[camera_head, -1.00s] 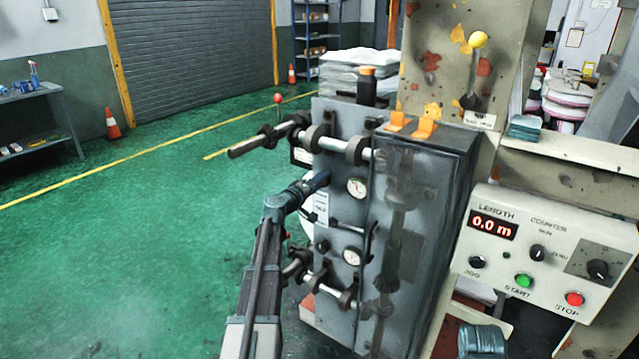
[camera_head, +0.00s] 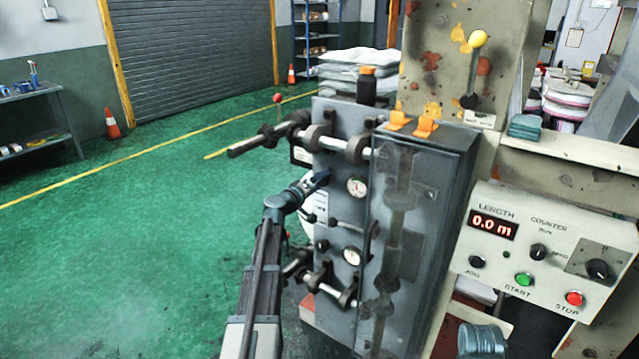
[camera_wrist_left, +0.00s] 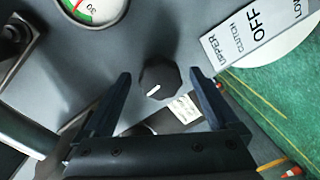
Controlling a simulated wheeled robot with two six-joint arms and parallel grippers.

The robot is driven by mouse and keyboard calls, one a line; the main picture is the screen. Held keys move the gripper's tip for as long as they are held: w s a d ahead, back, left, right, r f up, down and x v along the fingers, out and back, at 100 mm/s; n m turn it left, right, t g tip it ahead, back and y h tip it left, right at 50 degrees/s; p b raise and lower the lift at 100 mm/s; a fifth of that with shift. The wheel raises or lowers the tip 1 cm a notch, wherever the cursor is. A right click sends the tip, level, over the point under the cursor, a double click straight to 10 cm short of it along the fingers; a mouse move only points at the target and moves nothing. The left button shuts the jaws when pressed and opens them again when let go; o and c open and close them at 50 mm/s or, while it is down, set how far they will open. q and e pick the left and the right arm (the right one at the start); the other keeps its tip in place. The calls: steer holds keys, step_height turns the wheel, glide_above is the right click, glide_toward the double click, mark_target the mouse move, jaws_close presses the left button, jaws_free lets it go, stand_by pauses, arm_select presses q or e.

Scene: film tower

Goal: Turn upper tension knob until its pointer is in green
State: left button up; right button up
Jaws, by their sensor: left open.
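In the left wrist view a small dark faceted knob (camera_wrist_left: 160,80) with a white pointer line sits on the grey panel. My left gripper (camera_wrist_left: 160,76) is open, one finger on each side of the knob, with visible gaps. The pointer slants toward lower left and upper right. In the head view my left gripper (camera_head: 318,181) is at the machine's front panel, left of the upper gauge (camera_head: 356,186), and the knob there is hidden.
A white clutch label (camera_wrist_left: 255,25) is on the panel, right of the knob. Rollers (camera_head: 313,139) jut out above my gripper; a lower gauge (camera_head: 351,256) and more rollers (camera_head: 328,285) are below. A control box (camera_head: 540,250) stands right.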

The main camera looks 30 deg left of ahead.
arm_select(q)
steer(key=s+r+p, duration=0.1)
steer(key=s, duration=1.2)
steer(key=shift+s+a, duration=0.35)
